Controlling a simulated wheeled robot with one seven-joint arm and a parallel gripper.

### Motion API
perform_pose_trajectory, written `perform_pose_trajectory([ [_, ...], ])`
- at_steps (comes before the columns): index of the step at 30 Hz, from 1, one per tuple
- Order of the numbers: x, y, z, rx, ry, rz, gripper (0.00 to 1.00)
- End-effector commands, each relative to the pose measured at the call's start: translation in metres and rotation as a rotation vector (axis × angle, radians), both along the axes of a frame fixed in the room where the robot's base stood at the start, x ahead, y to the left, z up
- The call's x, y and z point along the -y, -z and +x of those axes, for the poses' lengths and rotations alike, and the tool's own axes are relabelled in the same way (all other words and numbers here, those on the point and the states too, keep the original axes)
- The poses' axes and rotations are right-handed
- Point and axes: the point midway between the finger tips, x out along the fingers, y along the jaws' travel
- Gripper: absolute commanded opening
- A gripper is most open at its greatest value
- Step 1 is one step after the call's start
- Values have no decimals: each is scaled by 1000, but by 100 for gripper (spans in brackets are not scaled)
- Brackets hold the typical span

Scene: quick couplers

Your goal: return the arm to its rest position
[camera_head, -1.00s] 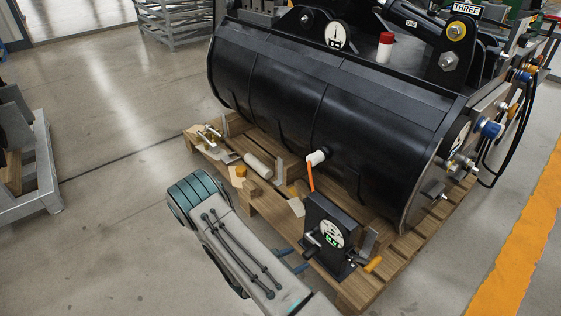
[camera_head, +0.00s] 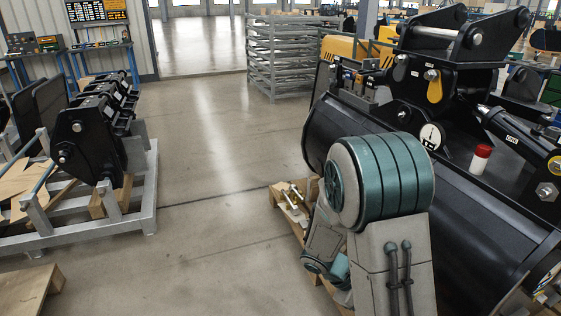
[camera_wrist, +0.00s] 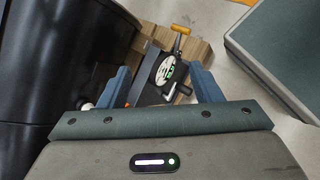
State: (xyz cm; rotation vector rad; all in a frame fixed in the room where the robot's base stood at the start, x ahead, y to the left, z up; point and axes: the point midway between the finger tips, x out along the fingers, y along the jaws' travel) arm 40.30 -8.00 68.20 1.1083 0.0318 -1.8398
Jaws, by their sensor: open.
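My arm is raised and folded in the head view, in front of the left part of a large black bucket (camera_head: 470,205). My gripper (camera_wrist: 158,70) shows in the wrist view, with its two blue fingers spread apart and nothing held between them. Beyond the fingers is a black stand with a round dial (camera_wrist: 167,70), a crank and an orange handle (camera_wrist: 181,30). It stands on a wooden pallet (camera_wrist: 200,50). I cannot tell how far the fingertips are from the stand. The gripper is hidden in the head view.
Metal fittings (camera_head: 296,198) lie on the pallet's left end. A red-capped white bottle (camera_head: 480,159) stands on the bucket. A grey metal frame (camera_head: 150,180) with black parts is at left, and a grey rack (camera_head: 275,60) at the back. Open floor (camera_head: 215,200) lies between.

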Motion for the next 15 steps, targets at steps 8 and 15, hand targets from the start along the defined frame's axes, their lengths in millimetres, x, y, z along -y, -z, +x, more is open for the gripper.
perform_pose_trajectory([
  [8, -16, -123, -34, 203, 250, 213, 58],
  [15, -36, -210, -64, 377, 431, 411, 58],
])
